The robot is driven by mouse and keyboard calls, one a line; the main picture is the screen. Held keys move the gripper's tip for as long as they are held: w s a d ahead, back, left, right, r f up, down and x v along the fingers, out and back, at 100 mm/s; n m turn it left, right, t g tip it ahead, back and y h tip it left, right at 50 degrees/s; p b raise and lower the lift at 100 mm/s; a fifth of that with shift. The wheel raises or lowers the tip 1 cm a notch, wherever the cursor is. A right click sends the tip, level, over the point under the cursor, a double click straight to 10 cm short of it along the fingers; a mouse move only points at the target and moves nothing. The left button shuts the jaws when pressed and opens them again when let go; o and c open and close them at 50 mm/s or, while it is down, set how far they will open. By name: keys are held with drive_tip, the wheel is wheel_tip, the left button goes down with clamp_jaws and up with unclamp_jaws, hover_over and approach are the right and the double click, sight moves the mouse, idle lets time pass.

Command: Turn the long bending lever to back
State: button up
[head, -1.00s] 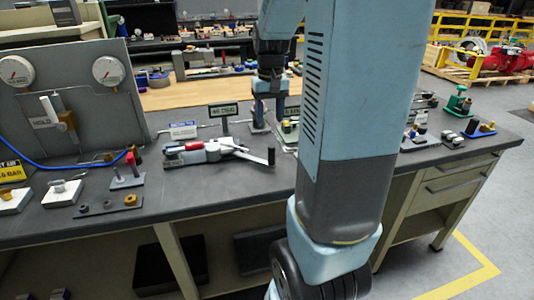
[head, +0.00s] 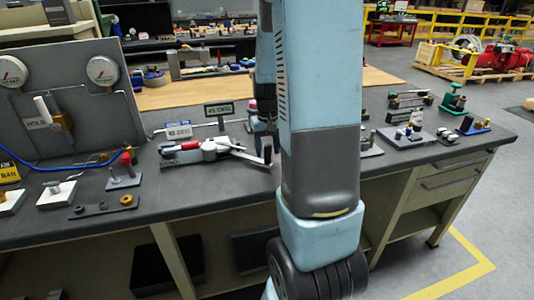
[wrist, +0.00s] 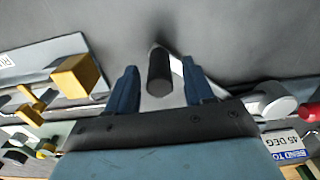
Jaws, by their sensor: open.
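The tube bender (head: 208,150) lies on the dark bench, with a red grip at its left. Its long bending lever reaches right and ends in a dark upright handle (head: 267,153). In the wrist view the lever's black handle (wrist: 159,75) stands between the two blue fingers of my gripper (wrist: 158,66). The fingers are open, with a gap visible on each side of the handle. A pale part of the lever (wrist: 176,66) shows just behind the right finger. In the head view my gripper is mostly hidden behind my arm.
A yellow block (wrist: 78,76) is left of my fingers in the wrist view. A gauge panel (head: 75,110) stands at the left. The bench front before the bender is clear.

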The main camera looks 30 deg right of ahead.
drive_tip(key=shift+f, duration=1)
drive_tip(key=shift+c, duration=0.4)
clamp_jaws()
